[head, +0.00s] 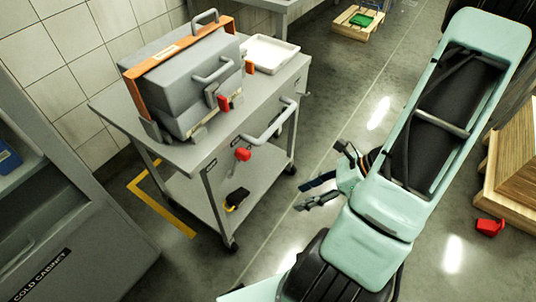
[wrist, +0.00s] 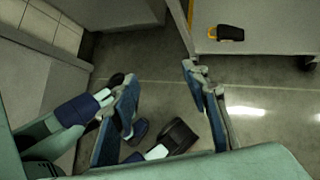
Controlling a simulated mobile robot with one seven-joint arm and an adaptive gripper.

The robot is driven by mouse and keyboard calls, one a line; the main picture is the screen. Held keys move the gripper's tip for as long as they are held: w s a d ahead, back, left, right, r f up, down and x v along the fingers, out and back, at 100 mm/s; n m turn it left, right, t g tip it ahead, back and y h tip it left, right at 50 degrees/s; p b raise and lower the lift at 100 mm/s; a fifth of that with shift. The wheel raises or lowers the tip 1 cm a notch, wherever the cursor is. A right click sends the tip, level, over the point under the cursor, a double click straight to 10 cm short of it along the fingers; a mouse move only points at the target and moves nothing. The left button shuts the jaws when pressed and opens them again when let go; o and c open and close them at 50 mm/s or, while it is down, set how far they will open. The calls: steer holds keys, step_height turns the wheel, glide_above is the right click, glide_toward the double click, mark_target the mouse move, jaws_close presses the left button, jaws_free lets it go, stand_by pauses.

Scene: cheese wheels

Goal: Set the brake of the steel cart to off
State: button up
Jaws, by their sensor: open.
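The grey steel cart (head: 200,170) stands left of centre in the head view. A lever with a red knob (head: 242,154) is on its front, below the top and beside the front handle (head: 272,128); I take it for the brake lever. Small dark labels (head: 210,164) are near it, too small to read. My gripper (head: 312,192) is open and empty, right of the cart and apart from it. In the wrist view my gripper (wrist: 158,80) points past the floor, with part of the cart's lower shelf (wrist: 275,32) at upper right. The red knob is not visible there.
A grey case (head: 185,75) with orange straps and a white tray (head: 270,53) stand on the cart. A black and yellow object (head: 237,199) lies on its lower shelf. A cold cabinet (head: 65,235) is at left. A wooden crate (head: 510,175) is at right.

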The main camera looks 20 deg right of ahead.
steer(key=w+a+m+t+y+b, duration=0.1)
steer(key=w+a+m+t+y, duration=0.2)
steer(key=w, duration=0.5)
steer(key=m+t, duration=0.3)
steer(key=m, duration=0.1)
glide_toward(250, 155)
steer(key=a, duration=0.1)
steer(key=shift+h, duration=0.4)
steer(key=b+x, duration=0.1)
steer(key=x, duration=0.2)
steer(key=b+x, duration=0.1)
steer(key=x, duration=0.3)
steer(key=b+x, duration=0.1)
steer(key=x, duration=0.2)
steer(key=shift+w+a+r, duration=0.15)
steer(key=shift+w+a, duration=0.15)
steer(key=shift+w, duration=0.05)
steer(key=shift+c, duration=0.3)
jaws_close()
